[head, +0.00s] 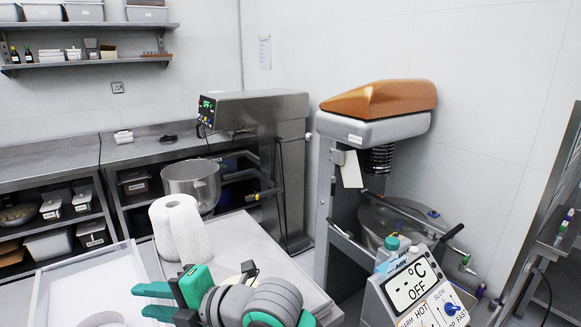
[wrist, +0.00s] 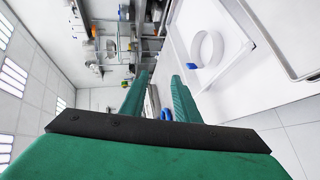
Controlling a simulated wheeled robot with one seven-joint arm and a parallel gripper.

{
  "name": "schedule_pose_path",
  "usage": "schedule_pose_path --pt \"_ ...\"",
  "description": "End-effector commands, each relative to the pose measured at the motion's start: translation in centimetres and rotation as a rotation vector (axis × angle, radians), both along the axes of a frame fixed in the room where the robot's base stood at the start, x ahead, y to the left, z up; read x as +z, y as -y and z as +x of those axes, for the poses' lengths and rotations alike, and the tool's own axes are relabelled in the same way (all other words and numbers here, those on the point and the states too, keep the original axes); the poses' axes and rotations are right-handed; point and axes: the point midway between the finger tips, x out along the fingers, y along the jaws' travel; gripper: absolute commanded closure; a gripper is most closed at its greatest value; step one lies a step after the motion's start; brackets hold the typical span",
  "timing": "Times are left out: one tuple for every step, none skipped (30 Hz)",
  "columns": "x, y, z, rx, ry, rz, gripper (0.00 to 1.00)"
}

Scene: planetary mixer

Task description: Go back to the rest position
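My gripper (head: 140,301) is at the bottom of the head view, its two green fingers pointing left with a gap between them. It is open and looks empty, over or in front of the white tray-like surface (head: 72,275). In the wrist view the fingers (wrist: 161,78) also stand apart. A small blue thing (wrist: 166,115) shows beside the right finger there; I cannot tell what it is. The planetary mixer (head: 378,115), with an orange top, stands to the right, well apart from my gripper.
A paper roll (head: 180,228) stands on the steel table (head: 245,240) just behind my gripper. A steel bowl (head: 192,182) and a steel machine (head: 255,115) are further back. A white ring (wrist: 205,50) lies on the white surface.

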Motion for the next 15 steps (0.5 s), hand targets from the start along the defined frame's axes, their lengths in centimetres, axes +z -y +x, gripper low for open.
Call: schedule_pose_path --pt "0.5 -0.4 0.2 -0.022 -0.028 0.073 0.71" --pt "0.8 -0.6 0.4 -0.035 -0.044 0.115 0.71" --pt "1.2 -0.6 0.6 -0.058 -0.065 0.168 0.71" --pt "1.4 -0.7 0.8 -0.071 -0.081 0.209 0.71" --pt "1.7 -0.7 1.0 -0.087 -0.099 0.247 0.71" --pt "2.0 -0.6 1.3 -0.107 -0.121 0.301 0.71" --pt "2.1 -0.6 1.5 -0.122 -0.138 0.339 0.71" --pt "2.3 -0.5 1.7 -0.138 -0.157 0.378 0.71" --pt "2.4 -0.3 2.0 -0.158 -0.183 0.428 0.71" --pt "2.4 -0.1 2.2 -0.175 -0.200 0.465 0.71" --pt "2.5 0.1 2.4 -0.190 -0.220 0.503 0.71" --pt "2.4 0.3 2.7 -0.212 -0.246 0.551 0.71" --pt "2.3 0.6 2.9 -0.228 -0.265 0.587 0.71" --pt "2.2 0.9 3.1 -0.244 -0.285 0.622 0.71" --pt "2.0 1.2 3.4 -0.266 -0.311 0.668 0.71"
